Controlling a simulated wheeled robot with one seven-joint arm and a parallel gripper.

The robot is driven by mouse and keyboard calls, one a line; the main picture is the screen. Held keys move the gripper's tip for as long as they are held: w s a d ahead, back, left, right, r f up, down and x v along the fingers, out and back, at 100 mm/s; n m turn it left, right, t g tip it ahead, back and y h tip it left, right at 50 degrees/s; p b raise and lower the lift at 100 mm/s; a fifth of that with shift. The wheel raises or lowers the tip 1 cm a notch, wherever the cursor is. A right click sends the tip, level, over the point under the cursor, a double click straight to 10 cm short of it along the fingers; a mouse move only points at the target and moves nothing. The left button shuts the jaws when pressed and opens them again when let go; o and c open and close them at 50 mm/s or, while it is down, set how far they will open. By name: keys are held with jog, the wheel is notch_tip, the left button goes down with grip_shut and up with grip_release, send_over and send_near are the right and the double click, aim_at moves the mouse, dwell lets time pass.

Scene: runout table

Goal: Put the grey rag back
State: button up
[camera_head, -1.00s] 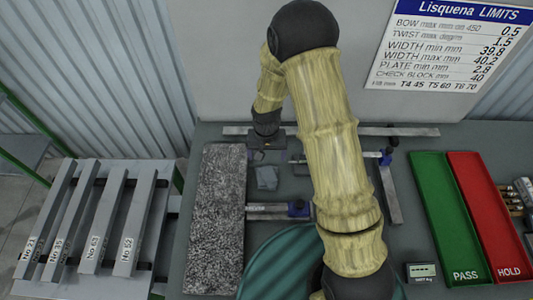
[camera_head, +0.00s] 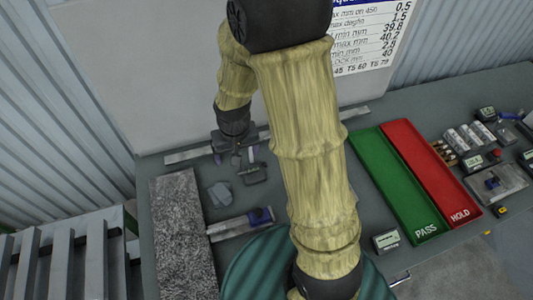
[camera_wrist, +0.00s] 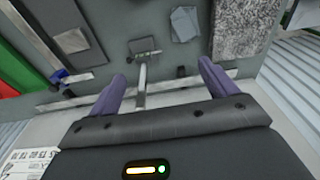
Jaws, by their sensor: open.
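The grey rag (camera_head: 219,194) lies crumpled on the table, just right of the speckled granite slab (camera_head: 182,235). It also shows at the top of the wrist view (camera_wrist: 184,24), beyond my fingertips and apart from them. My gripper (camera_head: 238,152) is over the back of the table, behind and slightly right of the rag. In the wrist view its two purple fingers (camera_wrist: 163,85) stand wide apart with nothing held between them.
A long steel bar (camera_head: 190,156) lies along the table's back edge. A steel square with a blue part (camera_head: 240,223) lies in front of the rag. The green PASS tray (camera_head: 393,185) and red HOLD tray (camera_head: 430,170) are at the right, with gauges beyond. A rack of bars (camera_head: 75,260) stands left.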

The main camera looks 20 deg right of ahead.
jog(key=s+d+r+t, duration=0.1)
jog(key=s+d+r, duration=0.5)
jog(key=s+r, duration=0.1)
jog(key=shift+s+r, duration=0.15)
jog(key=shift+s, duration=0.5)
